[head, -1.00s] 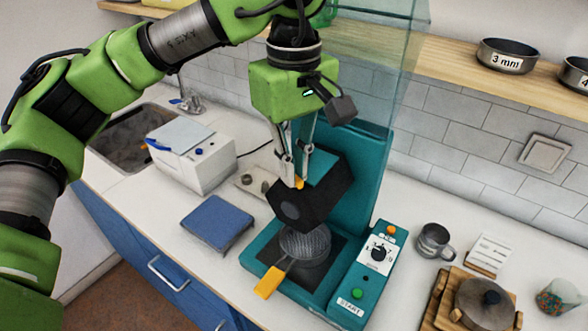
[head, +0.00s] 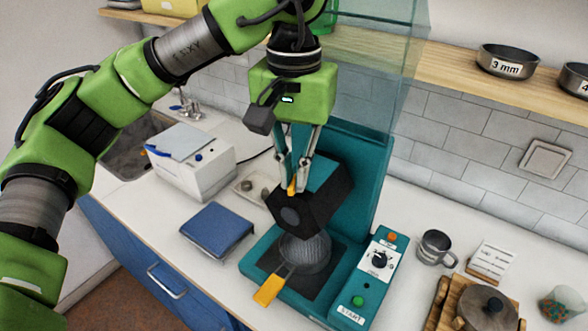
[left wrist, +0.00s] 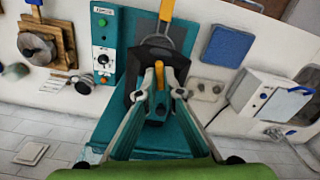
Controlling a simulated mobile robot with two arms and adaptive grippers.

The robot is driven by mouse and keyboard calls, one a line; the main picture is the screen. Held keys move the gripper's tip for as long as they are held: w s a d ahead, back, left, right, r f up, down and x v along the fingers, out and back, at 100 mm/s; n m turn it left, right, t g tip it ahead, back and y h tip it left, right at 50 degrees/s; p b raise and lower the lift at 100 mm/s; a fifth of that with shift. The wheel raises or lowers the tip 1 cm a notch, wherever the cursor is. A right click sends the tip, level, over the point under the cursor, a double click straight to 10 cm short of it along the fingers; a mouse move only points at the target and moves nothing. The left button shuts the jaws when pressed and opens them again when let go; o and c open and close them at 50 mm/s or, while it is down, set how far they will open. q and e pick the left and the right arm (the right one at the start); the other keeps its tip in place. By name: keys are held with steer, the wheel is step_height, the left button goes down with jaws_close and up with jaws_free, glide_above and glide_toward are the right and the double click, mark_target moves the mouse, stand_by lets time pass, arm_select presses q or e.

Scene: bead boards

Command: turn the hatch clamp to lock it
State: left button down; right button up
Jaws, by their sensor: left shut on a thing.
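The hatch clamp (left wrist: 159,74) is a small orange-yellow lever on top of the black grinder head (head: 316,212) of a teal machine (head: 357,167). My left gripper (head: 291,186) points down at it from above. In the left wrist view my left gripper (left wrist: 160,93) has its fingers on both sides of the clamp, shut on it. The fingers hide part of the clamp in the head view. Whether the clamp is locked cannot be told. My right gripper is not in view.
A mesh basket with an orange handle (head: 269,289) sits under the grinder head. A control panel (head: 372,277) is at its right. A blue pad (head: 216,228) and a white box (head: 190,160) stand left. A clear panel (head: 375,70) rises behind the gripper.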

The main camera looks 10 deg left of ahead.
mark_target(294, 180)
arm_select(q)
steer(key=shift+r+m, duration=0.1)
steer(key=shift+m, duration=1.5)
steer(key=c, duration=2.2)
jaws_free()
step_height(294, 180, up, 12)
steer(key=shift+f, duration=0.1)
